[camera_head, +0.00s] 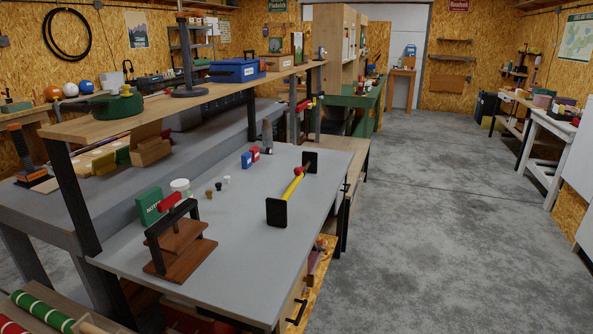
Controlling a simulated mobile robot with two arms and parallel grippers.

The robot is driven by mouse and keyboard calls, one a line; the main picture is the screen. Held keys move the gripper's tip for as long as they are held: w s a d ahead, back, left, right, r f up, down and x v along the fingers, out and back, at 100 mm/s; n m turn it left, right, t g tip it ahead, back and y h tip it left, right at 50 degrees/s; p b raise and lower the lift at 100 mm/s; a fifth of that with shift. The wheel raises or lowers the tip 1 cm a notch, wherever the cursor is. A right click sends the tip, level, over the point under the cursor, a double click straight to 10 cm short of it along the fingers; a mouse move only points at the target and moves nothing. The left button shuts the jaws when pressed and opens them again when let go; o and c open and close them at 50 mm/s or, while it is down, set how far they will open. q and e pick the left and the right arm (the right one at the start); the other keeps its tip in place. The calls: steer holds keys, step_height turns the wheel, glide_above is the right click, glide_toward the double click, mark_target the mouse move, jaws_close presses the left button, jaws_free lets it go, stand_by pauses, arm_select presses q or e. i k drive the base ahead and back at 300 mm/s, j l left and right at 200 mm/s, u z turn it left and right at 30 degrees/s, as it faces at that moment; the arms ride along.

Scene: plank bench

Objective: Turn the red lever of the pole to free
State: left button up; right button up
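A pole (291,188) with a yellow tube lies across the right part of the grey bench top (240,235), with a square black pad at each end. A small red part (298,170), which looks like the lever, sits on the tube nearer the far pad. It is too small to tell which way the lever is turned. Neither of my grippers shows in the head view.
Blue and red boxes stand left of the pole. Floor to the right is clear.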

mark_target(298, 170)
steer(key=i+l+u, duration=0.2)
steer(key=l+u, duration=0.2)
steer(key=l, duration=0.7)
steer(key=l+u, duration=0.4)
steer(key=l, duration=0.65)
steer(key=i, duration=0.05)
